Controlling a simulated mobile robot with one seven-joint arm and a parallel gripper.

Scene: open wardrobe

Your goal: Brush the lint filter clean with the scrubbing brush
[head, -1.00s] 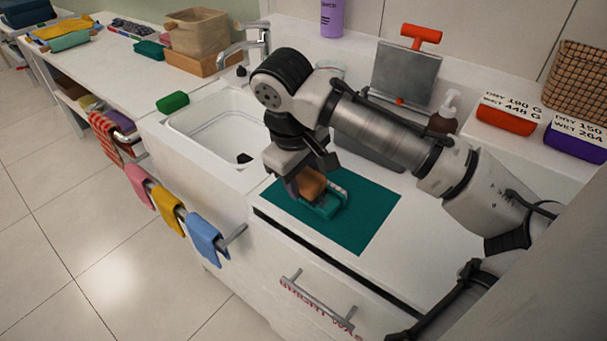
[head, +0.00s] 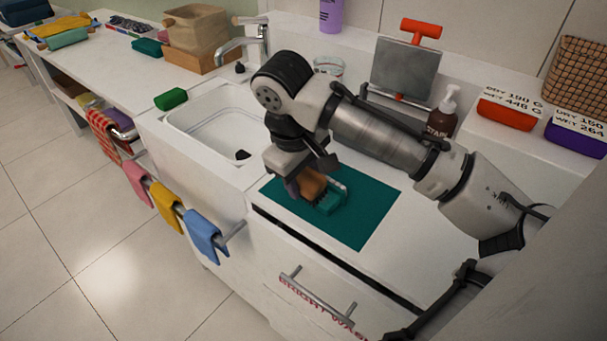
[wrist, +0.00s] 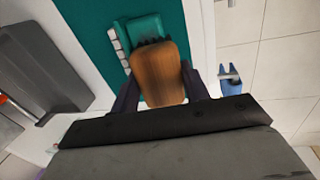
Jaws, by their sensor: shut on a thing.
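The scrubbing brush (head: 312,184) has a wooden back and is in my gripper (head: 306,186). The wrist view shows the wooden back (wrist: 160,72) between the two dark fingers of my gripper (wrist: 160,90). The lint filter (head: 331,203) is a teal-green piece with a pale ribbed side, lying on the darker teal mat (head: 365,225). It also shows in the wrist view (wrist: 141,28), just beyond the brush. The brush's front end overlaps the filter in both views. The brush hides part of the filter, and I cannot tell whether the bristles press on it.
A white sink (head: 205,130) lies left of the mat. A tilted grey panel with a red handle (head: 405,68) and a brown pump bottle (head: 441,115) stand behind. Coloured cloths (head: 200,230) hang on the front rail. Bare white counter lies right of the mat.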

